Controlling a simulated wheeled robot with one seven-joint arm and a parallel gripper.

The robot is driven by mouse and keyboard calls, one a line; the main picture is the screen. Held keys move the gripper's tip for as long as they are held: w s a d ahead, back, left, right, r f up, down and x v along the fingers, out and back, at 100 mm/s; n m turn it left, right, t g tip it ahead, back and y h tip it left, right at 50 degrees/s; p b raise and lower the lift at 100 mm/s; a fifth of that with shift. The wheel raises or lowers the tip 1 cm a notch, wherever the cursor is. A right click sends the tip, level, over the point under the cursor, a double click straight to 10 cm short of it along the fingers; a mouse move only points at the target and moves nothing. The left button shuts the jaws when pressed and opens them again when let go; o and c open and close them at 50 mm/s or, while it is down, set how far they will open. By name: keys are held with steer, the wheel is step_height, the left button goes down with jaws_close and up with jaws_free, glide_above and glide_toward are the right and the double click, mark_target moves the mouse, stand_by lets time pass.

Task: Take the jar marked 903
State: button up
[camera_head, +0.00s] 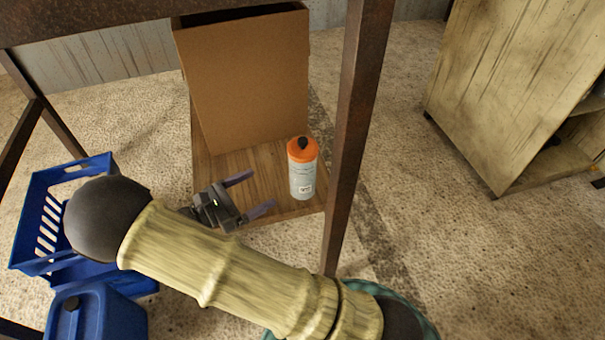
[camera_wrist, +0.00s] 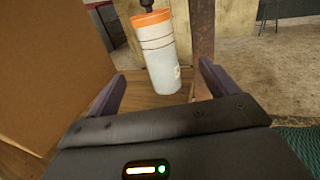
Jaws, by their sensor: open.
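A pale grey bottle-like jar (camera_head: 302,181) with an orange top and a dark knob stands upright on a small wooden shelf board (camera_head: 250,165). It carries a small white label with a dark mark that I cannot read. My gripper (camera_head: 252,194) is open and empty, to the left of the jar, with its fingers pointing toward it. In the wrist view the jar (camera_wrist: 163,58) stands beyond the fingertips, between their lines and apart from both. The gap between the fingers (camera_wrist: 160,95) is empty.
A rusty metal post (camera_head: 350,130) rises just right of the jar. A blue crate (camera_head: 30,215) and a blue canister (camera_head: 98,315) are at left. A worn cabinet (camera_head: 500,90) stands at right.

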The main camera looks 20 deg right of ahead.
mark_target(292, 171)
steer(key=b+x, duration=0.2)
steer(key=x, duration=0.9)
steer(key=shift+d, duration=0.1)
steer(key=x, duration=0.1)
steer(key=b+x, duration=0.1)
steer(key=x, duration=0.1)
steer(key=b+x, duration=0.1)
steer(key=x, duration=0.1)
steer(key=shift+w+d+r, duration=0.1)
steer(key=shift+w+r, duration=0.1)
steer(key=shift+r, duration=0.1)
steer(key=shift+c, duration=0.3)
steer(key=c, duration=1.3)
